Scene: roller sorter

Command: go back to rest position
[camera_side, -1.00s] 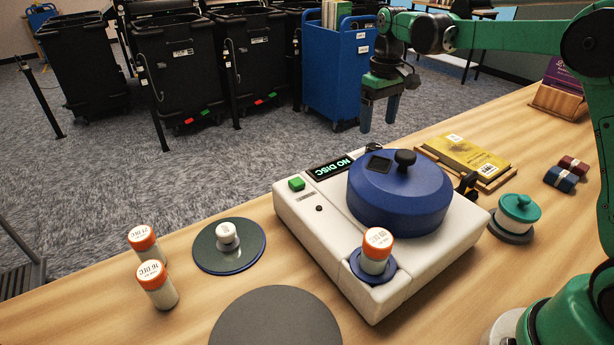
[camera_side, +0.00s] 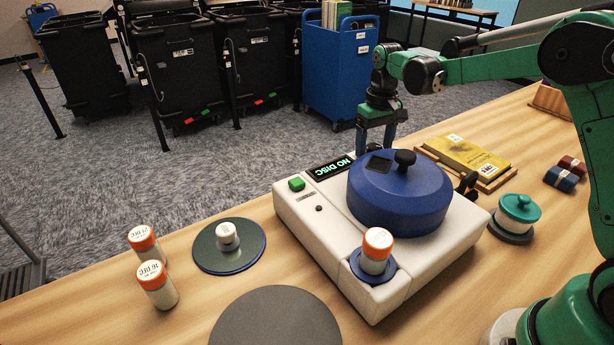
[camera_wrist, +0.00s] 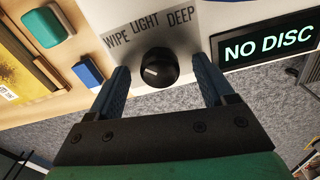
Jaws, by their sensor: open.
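My gripper (camera_side: 376,137) is in the air behind the white machine (camera_side: 322,251), on its far side in the side view. Its blue fingers are apart with nothing between them. In the wrist view my gripper (camera_wrist: 160,85) shows a black knob (camera_wrist: 158,68) beyond the fingertips, below the words WIPE, LIGHT and DEEP. The knob's white mark points up and left, toward WIPE. The display (camera_side: 332,167) reads NO DISC. The blue round lid (camera_side: 398,205) is closed on the machine. An orange-capped bottle (camera_side: 376,252) stands on a blue holder at the machine's front corner.
Two orange-capped bottles (camera_side: 157,285) and a dark disc (camera_side: 229,246) bearing a small white cap stand at left. A grey round mat (camera_side: 275,318) lies in front. A yellow book (camera_side: 465,156), a teal-lidded pot (camera_side: 516,212) and red and blue rolls (camera_side: 567,172) are at right.

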